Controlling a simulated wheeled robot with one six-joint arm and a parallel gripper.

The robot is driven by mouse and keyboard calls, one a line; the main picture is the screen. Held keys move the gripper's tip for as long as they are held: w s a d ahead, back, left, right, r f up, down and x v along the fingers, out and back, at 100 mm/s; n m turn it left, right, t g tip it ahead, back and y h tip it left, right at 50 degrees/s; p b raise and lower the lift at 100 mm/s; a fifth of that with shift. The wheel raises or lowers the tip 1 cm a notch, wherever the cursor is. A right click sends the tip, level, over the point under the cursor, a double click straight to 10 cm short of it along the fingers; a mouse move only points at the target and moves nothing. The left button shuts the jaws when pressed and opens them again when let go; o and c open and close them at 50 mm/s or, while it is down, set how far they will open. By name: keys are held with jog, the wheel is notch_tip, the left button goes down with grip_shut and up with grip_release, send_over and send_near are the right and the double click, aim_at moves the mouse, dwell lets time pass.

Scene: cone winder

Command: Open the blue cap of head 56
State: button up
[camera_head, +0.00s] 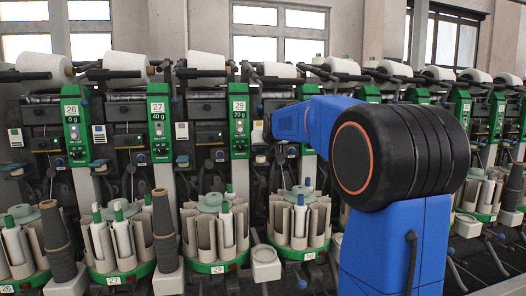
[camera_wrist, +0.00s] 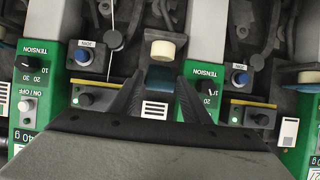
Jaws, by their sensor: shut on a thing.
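My gripper (camera_wrist: 161,79) points at the machine front in the wrist view. Its two dark fingers stand either side of a dark blue block, apparently the blue cap (camera_wrist: 160,74), and are shut on it. A cream round piece (camera_wrist: 162,50) sits just beyond the cap. In the head view my blue and black arm reaches in right of the plate marked 29 and mostly hides the gripper and this cap. Whether the cap has turned or lifted cannot be told.
Green tension panels (camera_wrist: 205,88) and blue JOIN buttons (camera_wrist: 82,56) flank the gripper closely. Below, in the head view, stand round bobbin magazines (camera_head: 215,222) and grey cones (camera_head: 164,230). White yarn packages (camera_head: 206,61) line the top.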

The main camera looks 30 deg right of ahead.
jog(key=shift+w+d+r+g+y, duration=0.1)
jog(key=shift+w+r+g+y, duration=0.15)
jog(key=shift+r+g, duration=0.35)
jog(key=shift+w+d+r+g+y, duration=0.15)
jog(key=shift+w+r+g, duration=0.25)
jog(key=shift+g, duration=0.4)
jog(key=shift+w+d+r+g+y, duration=0.1)
jog(key=shift+w+r+g+y, duration=0.2)
jog(key=shift+g, duration=0.4)
jog(key=shift+r, duration=0.15)
jog(key=o, duration=1.5)
jog(key=v, duration=1.7)
jog(key=shift+a+r, duration=0.15)
jog(key=shift+r, duration=0.05)
